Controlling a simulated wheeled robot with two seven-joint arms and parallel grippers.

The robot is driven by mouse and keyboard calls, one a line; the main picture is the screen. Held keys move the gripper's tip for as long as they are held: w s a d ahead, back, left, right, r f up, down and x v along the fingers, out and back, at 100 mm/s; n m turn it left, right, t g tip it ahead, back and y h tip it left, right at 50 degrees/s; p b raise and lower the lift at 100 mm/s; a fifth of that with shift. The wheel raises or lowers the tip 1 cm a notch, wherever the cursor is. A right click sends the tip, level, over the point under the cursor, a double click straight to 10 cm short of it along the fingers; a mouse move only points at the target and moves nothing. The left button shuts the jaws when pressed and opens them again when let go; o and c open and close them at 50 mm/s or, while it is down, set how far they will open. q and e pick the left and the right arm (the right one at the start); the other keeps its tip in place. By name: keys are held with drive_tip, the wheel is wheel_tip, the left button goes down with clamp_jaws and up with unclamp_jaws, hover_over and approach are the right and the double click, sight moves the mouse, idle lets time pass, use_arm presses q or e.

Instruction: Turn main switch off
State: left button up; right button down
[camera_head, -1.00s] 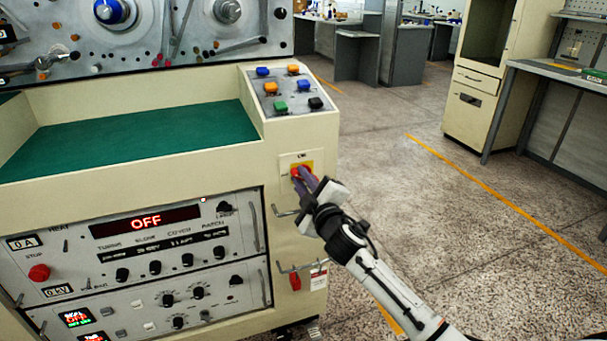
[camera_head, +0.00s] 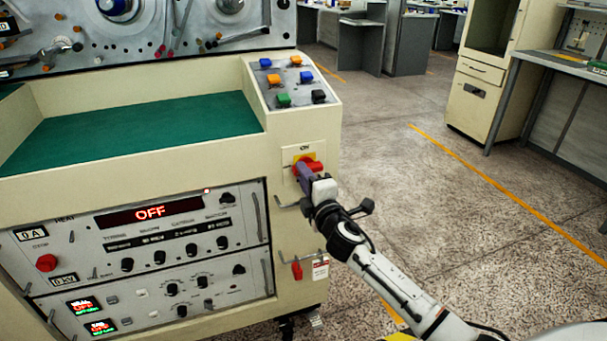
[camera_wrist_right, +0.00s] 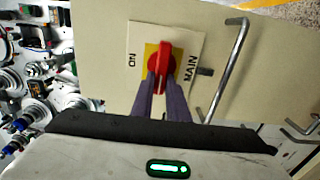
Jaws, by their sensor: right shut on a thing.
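The main switch (camera_head: 311,166) is a red rotary handle on a yellow plate, on the cream front panel of the machine. An "ON" label sits above it in the head view. In the right wrist view the red handle (camera_wrist_right: 160,62) stands upright in the picture, with "ON" to its left and "MAIN" to its right. My right gripper (camera_head: 302,172) reaches the switch from the lower right. Its two purple fingers (camera_wrist_right: 161,82) are shut on the handle, one on each side. The fingers hide part of the plate. My left gripper is not in view.
Metal bar handles (camera_wrist_right: 229,65) stick out close to the switch. A red padlock-like item (camera_head: 297,270) and a tag hang below. Coloured push buttons (camera_head: 283,100) sit on the sloped top. A display (camera_head: 150,213) reads "OFF". The floor to the right is clear.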

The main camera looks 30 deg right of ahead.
idle(0.3)
drive_tip(key=c, duration=1.7)
unclamp_jaws()
drive_tip(key=shift+s, duration=0.1)
drive_tip(key=v, duration=1)
drive_tip(key=shift+a, duration=0.1)
